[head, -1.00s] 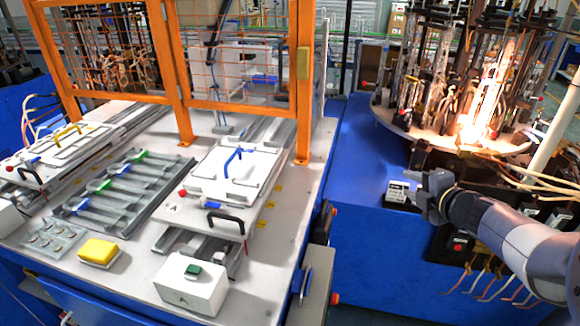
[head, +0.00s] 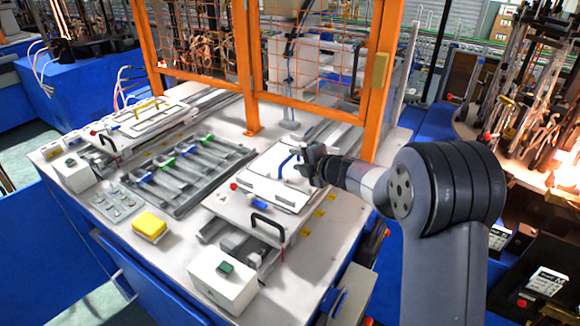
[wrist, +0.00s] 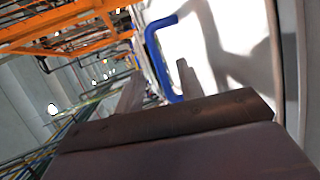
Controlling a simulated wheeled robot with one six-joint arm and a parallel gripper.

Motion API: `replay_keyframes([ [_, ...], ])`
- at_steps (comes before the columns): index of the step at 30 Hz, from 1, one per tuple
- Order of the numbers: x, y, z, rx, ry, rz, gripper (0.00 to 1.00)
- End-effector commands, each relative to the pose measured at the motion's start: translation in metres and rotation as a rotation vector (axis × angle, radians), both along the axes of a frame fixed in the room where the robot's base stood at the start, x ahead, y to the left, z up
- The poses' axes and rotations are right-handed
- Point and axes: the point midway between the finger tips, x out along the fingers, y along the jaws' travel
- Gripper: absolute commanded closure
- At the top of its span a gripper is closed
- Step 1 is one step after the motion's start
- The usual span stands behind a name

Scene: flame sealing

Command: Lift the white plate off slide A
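The white plate (head: 263,190) lies on slide A (head: 240,212), the right-hand slide with the letter A near its front. The plate's blue handle (head: 284,163) stands up from it; my gripper (head: 303,163) is just to its right and partly hides it. In the wrist view, my gripper's two fingers (wrist: 158,88) are apart with nothing held. The blue handle (wrist: 152,45) shows beyond and between the fingertips, near the white plate (wrist: 205,40). I cannot tell whether a finger touches the handle.
An orange guard frame (head: 250,75) stands behind the slide. A black handle (head: 268,222) is at the slide's front, with a white button box (head: 222,280) before it. A second slide with a yellow handle (head: 146,106) and a rack of tools (head: 190,165) lie left.

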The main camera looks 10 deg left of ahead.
Motion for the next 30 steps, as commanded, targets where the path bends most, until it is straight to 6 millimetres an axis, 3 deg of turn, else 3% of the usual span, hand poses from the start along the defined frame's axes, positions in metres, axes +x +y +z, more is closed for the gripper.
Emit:
replay_keyframes([
  [6,0.0116,0.0139,-0.0061,-0.001,0.001,0.000,0.64],
  [14,0.0124,0.0148,-0.0066,0.000,0.000,-0.001,0.64],
  [27,0.0122,0.0147,-0.0066,0.000,0.000,-0.001,1.00],
  [30,0.0122,0.0146,-0.0065,0.000,0.000,-0.001,1.00],
])
